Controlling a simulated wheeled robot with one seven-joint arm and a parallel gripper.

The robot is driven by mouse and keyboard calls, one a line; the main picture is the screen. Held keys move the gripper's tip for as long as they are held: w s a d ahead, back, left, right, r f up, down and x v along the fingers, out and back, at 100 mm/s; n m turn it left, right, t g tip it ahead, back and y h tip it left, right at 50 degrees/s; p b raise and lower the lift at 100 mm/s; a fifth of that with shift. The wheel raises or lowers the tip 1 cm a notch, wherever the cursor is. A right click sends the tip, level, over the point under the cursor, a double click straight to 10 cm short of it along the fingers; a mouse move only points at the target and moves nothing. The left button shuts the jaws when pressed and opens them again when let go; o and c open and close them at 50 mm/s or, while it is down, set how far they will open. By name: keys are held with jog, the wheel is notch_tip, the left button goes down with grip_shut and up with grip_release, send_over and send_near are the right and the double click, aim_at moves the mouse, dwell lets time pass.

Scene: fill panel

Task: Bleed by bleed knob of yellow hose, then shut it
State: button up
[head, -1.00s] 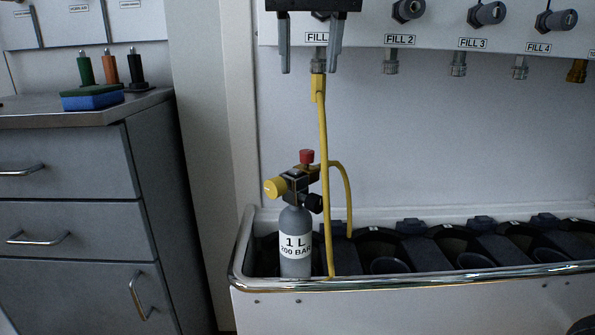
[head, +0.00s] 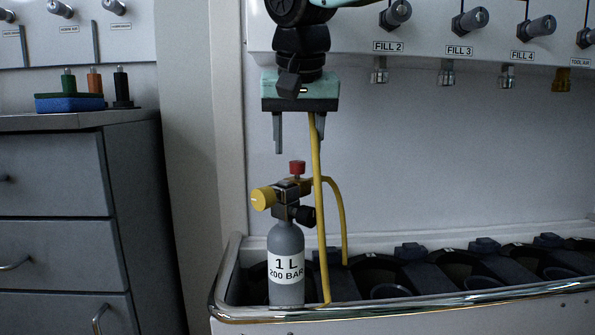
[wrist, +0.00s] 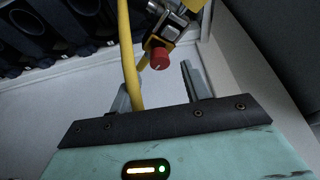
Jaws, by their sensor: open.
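The cylinder stands upright in the trough and carries a valve with a yellow knob (head: 263,198) at left and a black knob (head: 305,216) at right. A red knob (head: 297,168) sits on top of the yellow hose fitting. My gripper (head: 298,146) is open and empty, fingers down, just above the red knob. In the wrist view the red knob (wrist: 159,58) lies beyond the fingertips, and the hose (wrist: 128,60) passes near the left finger.
The fill panel (head: 430,25) with FILL 2, 3 and 4 connectors hangs above at right. Empty black holders (head: 390,270) line the metal-edged trough (head: 420,309).

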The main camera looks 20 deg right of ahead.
aim_at(298, 162)
jog(key=shift+b+x, duration=0.55)
jog(key=shift+x, duration=1.2)
jog(key=c, duration=1)
